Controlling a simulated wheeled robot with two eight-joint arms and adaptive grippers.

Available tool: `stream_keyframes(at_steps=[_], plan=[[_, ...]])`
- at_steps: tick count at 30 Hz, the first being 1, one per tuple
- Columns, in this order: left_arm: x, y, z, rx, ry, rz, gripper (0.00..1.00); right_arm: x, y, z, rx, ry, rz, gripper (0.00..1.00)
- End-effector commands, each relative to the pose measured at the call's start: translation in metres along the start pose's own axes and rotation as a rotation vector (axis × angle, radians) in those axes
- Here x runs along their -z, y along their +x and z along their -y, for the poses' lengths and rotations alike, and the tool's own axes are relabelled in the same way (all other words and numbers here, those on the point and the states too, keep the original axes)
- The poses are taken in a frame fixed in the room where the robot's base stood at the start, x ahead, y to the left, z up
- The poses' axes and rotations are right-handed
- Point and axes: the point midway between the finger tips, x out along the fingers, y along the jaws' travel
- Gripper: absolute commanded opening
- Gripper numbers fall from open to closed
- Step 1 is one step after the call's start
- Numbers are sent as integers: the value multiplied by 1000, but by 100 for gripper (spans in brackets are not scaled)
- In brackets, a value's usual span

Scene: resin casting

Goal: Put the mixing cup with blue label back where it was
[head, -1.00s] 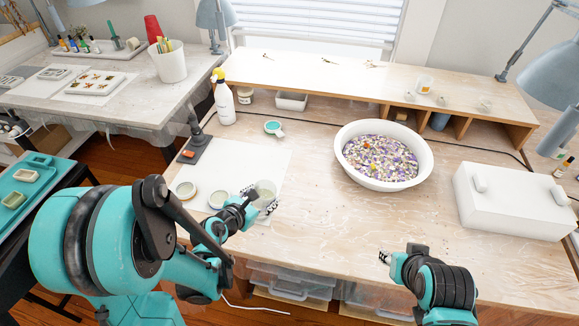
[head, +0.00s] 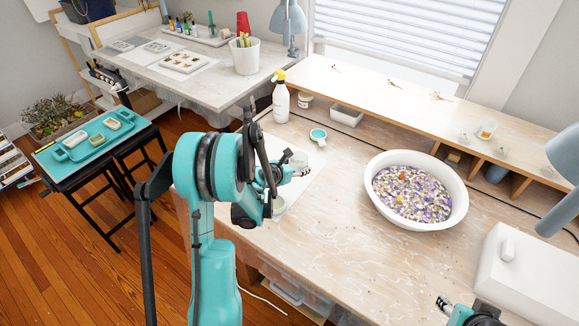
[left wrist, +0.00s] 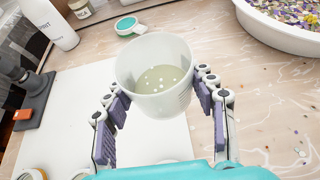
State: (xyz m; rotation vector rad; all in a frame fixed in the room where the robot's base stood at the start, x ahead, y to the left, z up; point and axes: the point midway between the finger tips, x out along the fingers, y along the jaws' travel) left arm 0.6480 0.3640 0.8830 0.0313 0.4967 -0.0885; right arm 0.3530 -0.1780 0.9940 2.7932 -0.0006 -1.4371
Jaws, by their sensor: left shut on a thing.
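The mixing cup (left wrist: 155,80) is clear, with small measuring marks and some pale liquid with bubbles inside. No blue label shows on its visible side. My left gripper (left wrist: 160,92) is shut on it, with one finger on each side, and the cup is close to upright over the white sheet (left wrist: 55,115). In the head view my left gripper (head: 299,172) and arm largely hide the cup. Another cup (head: 279,205) shows below the gripper. Two cup rims show at the lower left of the left wrist view. My right gripper (head: 443,303) is at the bottom edge, apart from everything.
A spray bottle (head: 281,100), a teal-rimmed round item (head: 318,135) and a dark stand (left wrist: 35,90) are near the sheet. A white basin of coloured chips (head: 460,200) and a white box (head: 515,280) are to the right. The front middle table is clear.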

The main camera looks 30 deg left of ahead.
Motion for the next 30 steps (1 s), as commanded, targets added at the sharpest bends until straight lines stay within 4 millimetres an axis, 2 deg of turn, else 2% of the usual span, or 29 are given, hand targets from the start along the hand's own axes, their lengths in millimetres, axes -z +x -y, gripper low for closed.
stream_keyframes(at_steps=[5, 15, 18, 26, 30], plan=[[4, 14, -20, -11, -17, 0, 26, -2, 3, 0, 0, 0, 0, 40], [21, 80, -74, -10, -17, 0, 26, -18, 25, 0, 0, 0, 0, 40], [24, 94, -86, -10, -16, 0, 26, -21, 30, 0, 0, 0, 0, 40], [29, 108, -97, -10, -15, 0, 26, -24, 34, 0, 0, 0, 0, 40], [46, 117, -97, -10, -15, -1, 26, -30, 43, 0, 0, 0, 0, 40]])
